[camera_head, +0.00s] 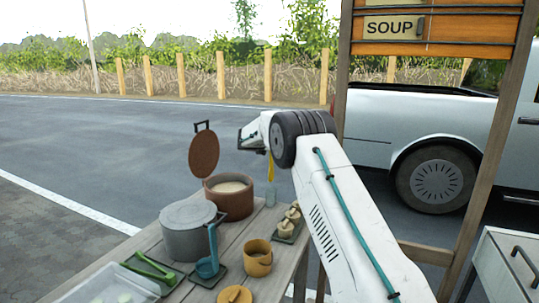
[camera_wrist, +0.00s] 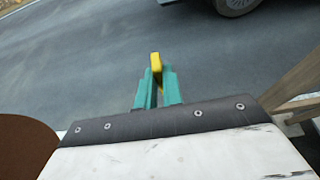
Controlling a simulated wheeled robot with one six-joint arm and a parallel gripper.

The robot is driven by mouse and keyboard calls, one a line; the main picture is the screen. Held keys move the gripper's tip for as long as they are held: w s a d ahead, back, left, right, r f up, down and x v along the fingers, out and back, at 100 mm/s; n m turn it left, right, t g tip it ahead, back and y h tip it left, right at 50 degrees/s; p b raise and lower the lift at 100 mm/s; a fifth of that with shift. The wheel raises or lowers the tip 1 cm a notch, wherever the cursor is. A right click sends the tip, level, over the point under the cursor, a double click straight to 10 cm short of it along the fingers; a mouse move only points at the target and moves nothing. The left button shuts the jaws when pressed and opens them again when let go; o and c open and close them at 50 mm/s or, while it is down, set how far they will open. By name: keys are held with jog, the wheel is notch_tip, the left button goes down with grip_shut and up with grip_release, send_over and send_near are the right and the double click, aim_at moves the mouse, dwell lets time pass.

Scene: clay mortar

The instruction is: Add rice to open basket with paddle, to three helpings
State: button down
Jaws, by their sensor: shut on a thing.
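My gripper (camera_head: 252,137) is raised above the far end of the wooden table and right of the open brown pot (camera_head: 228,203). In the wrist view its teal fingers (camera_wrist: 157,88) are shut on a yellow thing (camera_wrist: 156,62), which looks like the paddle's handle. In the head view the yellow paddle (camera_head: 270,168) hangs below the gripper; its lower end is hard to make out. White rice (camera_head: 229,187) fills the brown pot, whose round lid (camera_head: 204,152) stands open. The open tan basket (camera_head: 257,264) sits near the front; its contents are unclear. A tan lid (camera_head: 235,296) lies beside it.
A grey lidded pot (camera_head: 188,238) and a blue ladle (camera_head: 208,266) stand left of the basket. Green tongs (camera_head: 148,267) lie near a clear tray (camera_head: 110,287). Small lidded containers (camera_head: 286,228) sit on a dark tray at right. A wooden post (camera_head: 340,90) rises behind my arm.

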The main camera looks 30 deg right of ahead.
notch_tip(320, 180, up, 7)
dwell(0.8)
jog(key=shift+d+f, duration=0.1)
dwell(0.4)
